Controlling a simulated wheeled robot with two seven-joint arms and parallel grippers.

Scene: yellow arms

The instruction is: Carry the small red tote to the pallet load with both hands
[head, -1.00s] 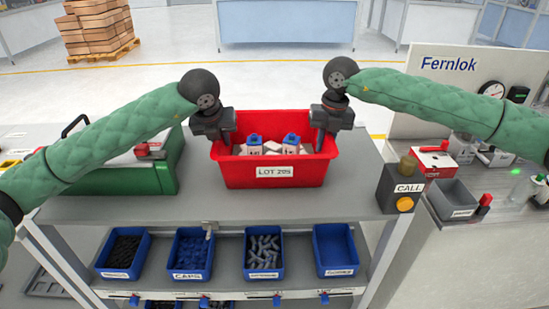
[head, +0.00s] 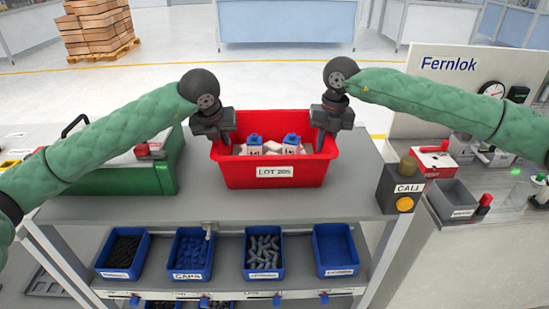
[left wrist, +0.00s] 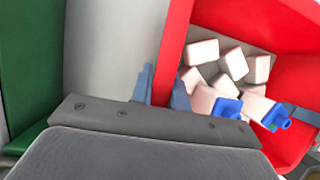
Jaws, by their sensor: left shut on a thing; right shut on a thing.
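The small red tote (head: 270,178) stands on the grey bench top, with a "LOT" label on its front. It holds several whitish blocks and two blue-capped items. My left gripper (head: 222,137) is shut on the tote's left wall. In the left wrist view its fingers (left wrist: 163,90) straddle the red wall, with the blocks (left wrist: 222,65) on the right. My right gripper (head: 324,136) is shut on the tote's right wall. The pallet load (head: 95,25), stacked brown boxes on a wooden pallet, stands on the floor at the far upper left.
A CALL button box (head: 402,188) is at the bench's right corner. Blue bins (head: 192,254) fill the shelf below. A Fernlok station (head: 465,70) stands right. Open floor (head: 180,75) lies beyond the bench.

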